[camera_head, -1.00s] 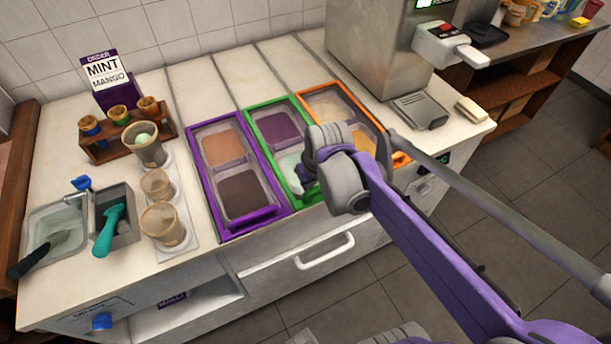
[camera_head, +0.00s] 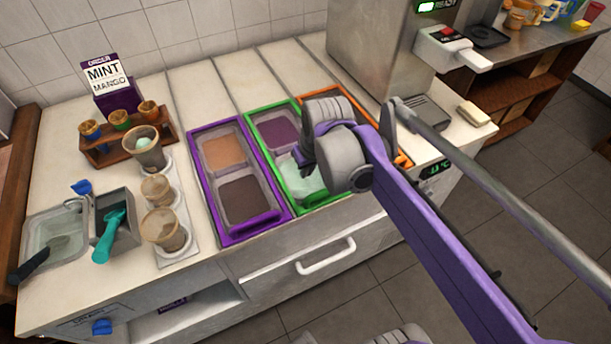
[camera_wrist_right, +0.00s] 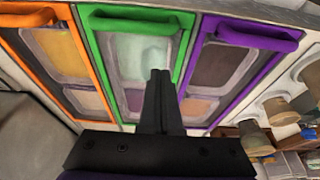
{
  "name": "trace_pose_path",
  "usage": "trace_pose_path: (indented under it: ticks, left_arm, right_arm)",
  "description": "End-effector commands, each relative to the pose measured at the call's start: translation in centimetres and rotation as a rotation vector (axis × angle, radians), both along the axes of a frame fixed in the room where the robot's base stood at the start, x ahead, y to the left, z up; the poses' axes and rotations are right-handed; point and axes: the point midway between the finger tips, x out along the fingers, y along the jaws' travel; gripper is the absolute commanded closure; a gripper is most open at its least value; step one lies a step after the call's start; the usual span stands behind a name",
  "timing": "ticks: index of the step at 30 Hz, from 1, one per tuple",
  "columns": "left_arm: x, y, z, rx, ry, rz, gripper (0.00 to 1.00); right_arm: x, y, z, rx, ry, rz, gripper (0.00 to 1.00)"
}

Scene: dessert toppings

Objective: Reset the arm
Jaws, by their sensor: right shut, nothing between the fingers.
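My right arm comes in from the right in the head view. Its gripper (camera_head: 308,168) hangs over the green-framed topping tray (camera_head: 322,204), partly hidden by my grey wrist. In the right wrist view the two dark fingers (camera_wrist_right: 160,76) are together, shut and empty, above the pale mint pan (camera_wrist_right: 142,52). The mint pan also shows in the head view (camera_head: 300,182), partly covered by the gripper. My left gripper is in neither view.
A purple-framed tray (camera_head: 228,240) is left of the green one; an orange-framed tray (camera_head: 337,88) is right, partly hidden by my arm. Cups (camera_head: 168,230), a cone rack (camera_head: 103,155), a sink (camera_head: 45,236) and a scoop (camera_head: 108,238) stand left. A machine (camera_head: 370,50) stands behind.

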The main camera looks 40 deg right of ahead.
Motion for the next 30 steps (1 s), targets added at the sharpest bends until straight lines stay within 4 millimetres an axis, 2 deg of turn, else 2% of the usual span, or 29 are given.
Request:
trace_pose_path:
  ticks: [1,6,16,19,25,27,30]
  left_arm:
    - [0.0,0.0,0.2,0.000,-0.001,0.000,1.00]
    - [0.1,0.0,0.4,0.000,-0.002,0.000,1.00]
    - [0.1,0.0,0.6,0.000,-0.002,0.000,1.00]
    - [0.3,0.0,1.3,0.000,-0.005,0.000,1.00]
    - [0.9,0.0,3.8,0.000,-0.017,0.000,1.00]
    - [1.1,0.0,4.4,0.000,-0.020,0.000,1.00]
    - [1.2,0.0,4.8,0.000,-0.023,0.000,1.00]
  right_arm:
    - [-0.3,0.1,1.0,0.000,0.000,-0.001,1.00]
    - [-0.9,0.2,2.9,0.000,-0.001,0.000,1.00]
    - [-1.2,0.6,3.4,0.000,-0.003,0.005,1.00]
    - [-1.9,2.9,2.5,-0.005,-0.020,0.042,1.00]
    - [-5.7,10.0,-1.4,-0.018,-0.099,0.167,1.00]
    - [-6.9,11.7,-2.7,-0.020,-0.125,0.201,1.00]
    - [-8.1,13.1,-3.9,-0.019,-0.149,0.231,1.00]
